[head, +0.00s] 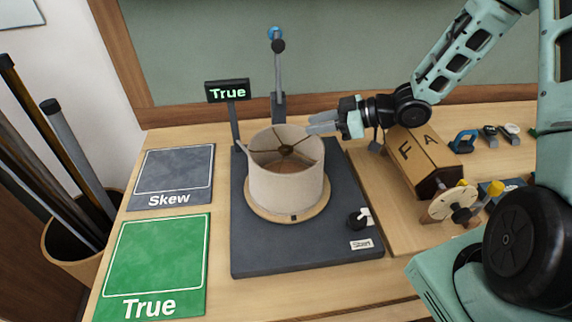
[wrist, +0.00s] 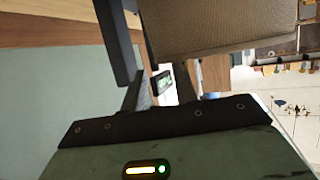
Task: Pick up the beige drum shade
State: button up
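The beige drum shade (head: 287,190) stands upright on a round wooden disc (head: 262,214) on a dark base board. Its open top shows a dark spoked fitting inside. My gripper (head: 318,123) is at the shade's upper right rim, reaching in from the right. In the wrist view the shade's fabric wall (wrist: 220,25) fills the top. My gripper's dark fingers stand apart there, with a gap between them, and part of one is hidden by the shade. I cannot tell whether a finger touches the rim.
A small "True" display (head: 228,91) and a thin post (head: 278,75) stand behind the shade. A green "True" pad (head: 152,262) and a grey "Skew" pad (head: 172,176) lie to the left. A wooden "FA" box (head: 425,160) stands to the right.

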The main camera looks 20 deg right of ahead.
jog(key=p+x, duration=0.1)
jog(key=x, duration=0.4)
jog(key=shift+w+r+p, duration=0.15)
jog(key=shift+w+p, duration=0.05)
jog(key=shift+p, duration=0.15)
grip_shut()
